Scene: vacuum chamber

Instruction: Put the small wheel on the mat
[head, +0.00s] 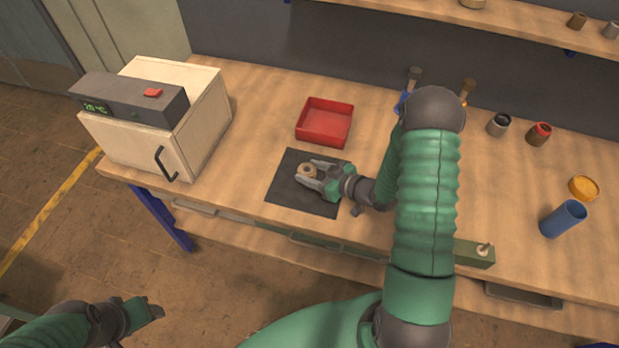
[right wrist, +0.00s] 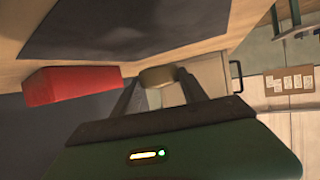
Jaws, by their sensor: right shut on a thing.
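The small wheel (head: 308,171) is a tan ring with a dark hole. My right gripper (head: 312,173) is shut on it, over the dark mat (head: 289,195) on the bench. In the right wrist view, the wheel (right wrist: 157,76) sits between the fingertips of my right gripper (right wrist: 158,88), and the mat (right wrist: 110,25) fills the upper left. I cannot tell whether the wheel touches the mat or is held above it. My left gripper (head: 150,309) is at the lower left of the head view, off the bench; its fingers are too unclear to judge.
A red tray (head: 324,123) stands behind the mat. A vacuum chamber (head: 158,118) with a grey control box is to the left. A blue cylinder (head: 563,219), a yellow lid (head: 583,188) and small cups (head: 499,124) are to the right. A green block (head: 474,252) lies at the front edge.

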